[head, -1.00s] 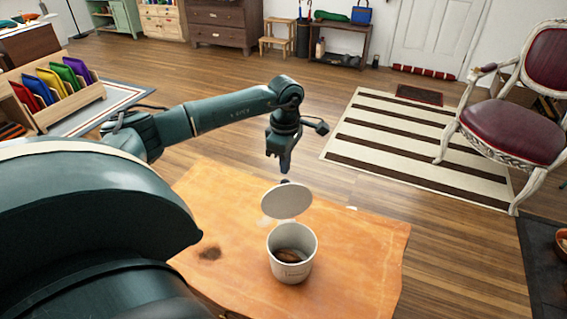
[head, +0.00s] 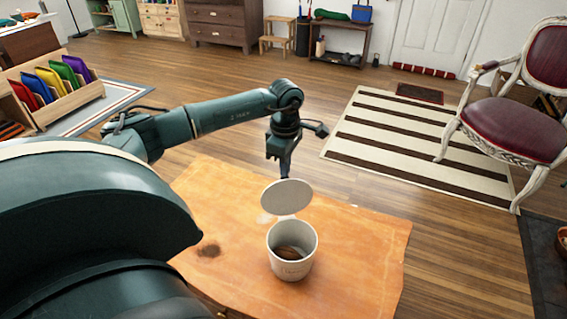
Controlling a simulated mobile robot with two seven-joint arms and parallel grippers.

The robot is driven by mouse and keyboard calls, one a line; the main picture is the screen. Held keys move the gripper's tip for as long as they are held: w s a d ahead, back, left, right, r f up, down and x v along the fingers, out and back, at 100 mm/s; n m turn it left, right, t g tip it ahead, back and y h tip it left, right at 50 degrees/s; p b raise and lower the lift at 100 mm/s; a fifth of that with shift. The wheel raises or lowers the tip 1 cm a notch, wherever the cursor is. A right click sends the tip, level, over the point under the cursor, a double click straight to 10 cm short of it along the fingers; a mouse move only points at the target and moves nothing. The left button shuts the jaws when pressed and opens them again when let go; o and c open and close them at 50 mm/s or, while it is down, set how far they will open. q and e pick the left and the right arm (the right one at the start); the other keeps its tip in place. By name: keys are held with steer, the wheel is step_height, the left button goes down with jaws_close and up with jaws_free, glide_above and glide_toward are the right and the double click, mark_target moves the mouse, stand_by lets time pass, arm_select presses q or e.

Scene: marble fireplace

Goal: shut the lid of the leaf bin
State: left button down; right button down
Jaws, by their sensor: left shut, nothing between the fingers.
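My left gripper (head: 286,175) points down just behind the lid's upper edge. It is shut and empty, and its fingertips are partly hidden by the lid. I cannot tell whether they touch the lid. My right gripper is not in view.
A striped rug (head: 410,145) lies on the floor beyond, with a red chair (head: 515,130) at the right. A wooden rack of coloured packets (head: 55,85) stands at the left.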

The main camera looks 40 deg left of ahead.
arm_select(q)
steer(key=shift+f, duration=0.35)
steer(key=shift+r, duration=0.25)
steer(key=shift+s+d+p, duration=0.5)
steer(key=shift+s+d, duration=0.1)
steer(key=shift+d, duration=0.15)
steer(key=s+d+p, duration=0.2)
steer(key=s+d, duration=0.2)
steer(key=d, duration=0.1)
steer(key=shift+d, duration=0.15)
stand_by(0.3)
step_height(320, 180, up, 6)
steer(key=p, duration=0.4)
stand_by(0.3)
stand_by(1.0)
